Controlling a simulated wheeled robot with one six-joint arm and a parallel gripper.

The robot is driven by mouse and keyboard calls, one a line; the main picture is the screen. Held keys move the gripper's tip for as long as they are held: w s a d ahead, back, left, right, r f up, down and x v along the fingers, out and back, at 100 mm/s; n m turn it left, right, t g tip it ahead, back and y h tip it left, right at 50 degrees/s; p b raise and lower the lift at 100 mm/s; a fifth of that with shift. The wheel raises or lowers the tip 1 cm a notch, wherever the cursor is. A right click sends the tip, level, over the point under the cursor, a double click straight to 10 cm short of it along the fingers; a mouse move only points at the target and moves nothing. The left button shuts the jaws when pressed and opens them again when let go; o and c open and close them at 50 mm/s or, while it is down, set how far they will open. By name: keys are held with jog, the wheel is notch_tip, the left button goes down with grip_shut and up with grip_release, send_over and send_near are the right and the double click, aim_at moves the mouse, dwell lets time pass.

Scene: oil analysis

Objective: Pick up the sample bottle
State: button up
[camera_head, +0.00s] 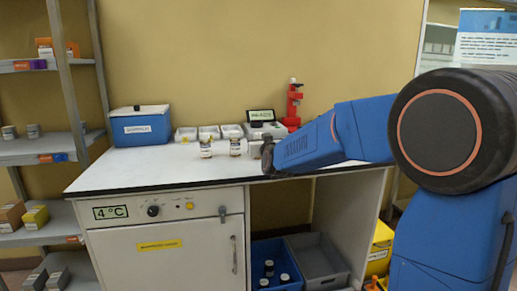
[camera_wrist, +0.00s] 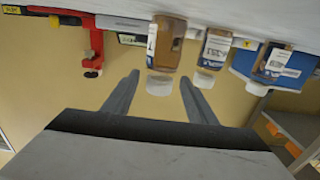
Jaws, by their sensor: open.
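Small brown sample bottles with white caps and white labels stand on the white bench. In the head view two are clear, a left bottle (camera_head: 206,148) and a right bottle (camera_head: 235,147). My gripper (camera_head: 262,157) is just right of them, low over the bench. The wrist view is upside down and shows three bottles. The nearest-looking bottle (camera_wrist: 168,45) lines up between the open fingertips of my gripper (camera_wrist: 160,78), with nothing held. The other two (camera_wrist: 213,50) (camera_wrist: 275,63) stand to its right in that view. Which one is the task's bottle I cannot tell.
A blue box (camera_head: 140,126) stands at the bench's back left, with white trays (camera_head: 208,131) beside it. A red stand (camera_head: 293,105) and a device with a display (camera_head: 262,118) are at the back right. The bench's front left (camera_head: 120,180) is clear.

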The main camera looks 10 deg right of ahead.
jog(key=shift+w, duration=0.75)
jog(key=c, duration=1.3)
